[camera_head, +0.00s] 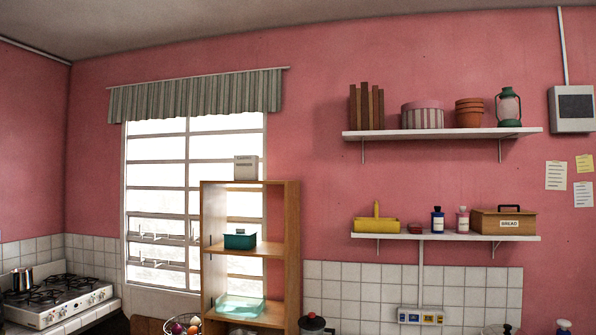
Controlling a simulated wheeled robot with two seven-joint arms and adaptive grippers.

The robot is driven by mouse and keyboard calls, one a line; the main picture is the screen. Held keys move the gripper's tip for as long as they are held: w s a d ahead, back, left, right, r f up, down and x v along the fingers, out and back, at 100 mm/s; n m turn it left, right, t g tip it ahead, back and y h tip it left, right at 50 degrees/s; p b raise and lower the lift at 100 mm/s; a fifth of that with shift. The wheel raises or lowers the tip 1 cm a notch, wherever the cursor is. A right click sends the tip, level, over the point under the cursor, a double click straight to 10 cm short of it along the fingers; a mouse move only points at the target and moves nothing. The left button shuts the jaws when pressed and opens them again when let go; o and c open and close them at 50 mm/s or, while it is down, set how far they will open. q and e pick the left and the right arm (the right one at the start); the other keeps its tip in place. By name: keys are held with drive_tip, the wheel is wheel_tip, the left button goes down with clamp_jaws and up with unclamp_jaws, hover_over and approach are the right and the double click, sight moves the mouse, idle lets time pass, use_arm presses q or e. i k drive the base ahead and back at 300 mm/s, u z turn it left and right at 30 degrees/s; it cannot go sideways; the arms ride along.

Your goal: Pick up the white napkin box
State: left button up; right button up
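A small white box (246,168) with faint dark marks near its top stands upright on the top of a wooden open shelf (292,250). It looks like the white napkin box, but the writing is too small to read. Nothing touches it apart from the shelf top. Neither of my grippers shows in the head view, so their state is hidden.
The wooden shelf also holds a teal box (240,240) and a clear teal tray (240,306). A window (155,200) is behind it. Wall shelves (440,133) with pots and boxes are at right. A stove (55,298) is at lower left.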

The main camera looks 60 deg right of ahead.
sight(246, 168)
drive_tip(key=z, duration=1.15)
drive_tip(key=i, duration=0.8)
drive_tip(key=u, duration=0.75)
drive_tip(key=i, duration=2.15)
drive_tip(key=z, duration=1.5)
drive_tip(key=i, duration=0.7)
drive_tip(key=z, duration=0.65)
